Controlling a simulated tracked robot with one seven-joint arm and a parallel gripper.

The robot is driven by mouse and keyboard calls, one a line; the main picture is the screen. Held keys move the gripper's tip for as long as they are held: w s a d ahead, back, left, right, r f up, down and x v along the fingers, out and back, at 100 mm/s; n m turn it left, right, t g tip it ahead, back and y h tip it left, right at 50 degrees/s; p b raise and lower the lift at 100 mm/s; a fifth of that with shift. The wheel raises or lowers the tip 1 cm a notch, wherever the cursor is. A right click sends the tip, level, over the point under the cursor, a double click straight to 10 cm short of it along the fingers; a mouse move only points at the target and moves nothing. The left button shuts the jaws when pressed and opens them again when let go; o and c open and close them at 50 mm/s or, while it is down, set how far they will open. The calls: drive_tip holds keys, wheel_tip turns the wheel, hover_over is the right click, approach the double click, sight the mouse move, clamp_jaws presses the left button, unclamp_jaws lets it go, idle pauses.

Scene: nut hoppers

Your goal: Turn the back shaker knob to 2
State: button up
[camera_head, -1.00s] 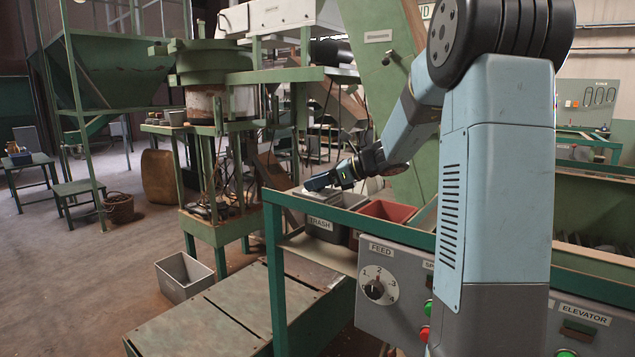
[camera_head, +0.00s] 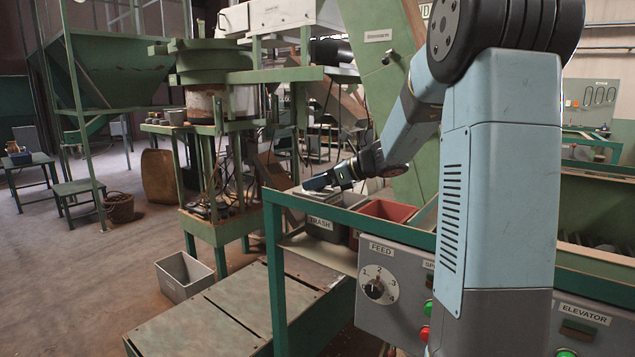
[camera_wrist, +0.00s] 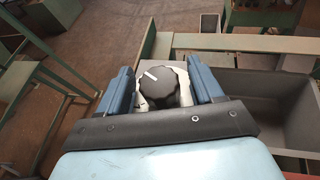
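A black ridged knob (camera_wrist: 157,90) with a white pointer mark sits on a pale plate in the wrist view. Its mark points toward the upper left. No numbers around it can be read. My gripper (camera_wrist: 161,82) has its two blue fingers apart, one on each side of the knob. Pale plate shows between the knob and the fingers, and I see no clear contact. In the head view my gripper (camera_head: 312,185) reaches down over the green frame behind the trash bin, and the knob there is hidden or too small to make out.
A FEED dial (camera_head: 374,289) is on the grey front panel, with green and red buttons beside it. A trash bin (camera_head: 322,228) and a red bin (camera_head: 386,211) sit inside the green frame (camera_head: 275,270). A grey bin (camera_head: 184,276) stands on the floor.

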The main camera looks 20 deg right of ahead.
drive_tip(key=v, duration=1.3)
drive_tip(key=shift+s+d+r, duration=0.2)
drive_tip(key=shift+d, duration=0.05)
drive_tip(key=s+a+f+n+g+h, duration=0.3)
drive_tip(key=s+a+n+g+h, duration=0.15)
drive_tip(key=s+a+n, duration=0.9)
drive_tip(key=s+d+f+n+t+h, duration=0.1)
drive_tip(key=s+n+h, duration=0.5)
drive_tip(key=s+n, duration=0.6)
drive_tip(key=shift+s+d+f, duration=0.75)
drive_tip(key=shift+s+f, duration=0.45)
drive_tip(key=shift+s, duration=0.55)
drive_tip(key=shift+t, duration=0.25)
